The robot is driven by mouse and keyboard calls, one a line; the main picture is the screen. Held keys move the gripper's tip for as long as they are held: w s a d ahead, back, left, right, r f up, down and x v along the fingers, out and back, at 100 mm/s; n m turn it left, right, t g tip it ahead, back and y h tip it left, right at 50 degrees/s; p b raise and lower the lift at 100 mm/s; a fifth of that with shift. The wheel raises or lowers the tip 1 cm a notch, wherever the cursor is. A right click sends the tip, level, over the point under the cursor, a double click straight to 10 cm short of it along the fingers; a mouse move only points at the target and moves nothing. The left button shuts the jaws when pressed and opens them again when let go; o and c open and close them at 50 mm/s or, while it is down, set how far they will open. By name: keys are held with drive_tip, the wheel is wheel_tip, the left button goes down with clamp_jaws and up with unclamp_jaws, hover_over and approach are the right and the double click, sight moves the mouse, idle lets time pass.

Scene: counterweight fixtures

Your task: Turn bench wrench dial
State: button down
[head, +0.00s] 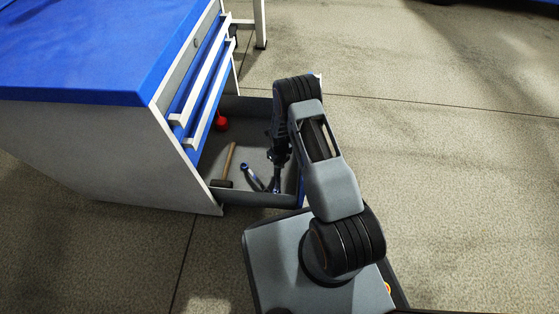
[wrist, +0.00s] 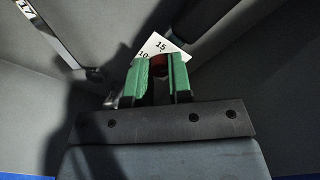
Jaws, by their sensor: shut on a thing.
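My gripper (head: 277,187) reaches down into the open bottom drawer of the blue-topped bench. In the wrist view, its two green fingers (wrist: 160,80) are shut on a small dark red knob (wrist: 159,71), mostly hidden between them. A white dial plate (wrist: 159,45) marked 10 and 15 shows just behind the fingertips; the fingers hide the rest of it. A wrench (head: 252,177) lies on the drawer floor, left of my gripper in the head view. A metal tool marked 17 (wrist: 45,30) shows at the upper left of the wrist view, apart from the fingers.
A hammer (head: 226,168) and a red object (head: 221,123) lie further left and back in the drawer. Two drawers with white handles (head: 205,95) are above. The floor to the right is clear.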

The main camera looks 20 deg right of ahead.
idle(0.4)
drive_tip(key=c, duration=1)
unclamp_jaws()
drive_tip(key=shift+c, duration=0.2)
drive_tip(key=shift+r, duration=0.1)
wheel_tip(320, 180, up, 14)
drive_tip(key=p, duration=0.5)
drive_tip(key=shift+p, duration=0.4)
drive_tip(key=s+r+n+t+p, duration=0.25)
drive_tip(key=r+n+p, duration=1.2)
drive_tip(key=r, duration=2.35)
drive_tip(key=s+r+n+p, duration=0.5)
drive_tip(key=r+p, duration=0.1)
drive_tip(key=r, duration=0.4)
drive_tip(key=s+r+n+p, duration=0.6)
drive_tip(key=r, duration=0.4)
drive_tip(key=s+r+n+t+p, duration=0.1)
drive_tip(key=s+r+n+p, duration=0.4)
drive_tip(key=r, duration=0.5)
drive_tip(key=shift+s+a+r+n+p, duration=0.15)
drive_tip(key=shift+s+r+n+p, duration=0.2)
drive_tip(key=shift+s+p, duration=0.45)
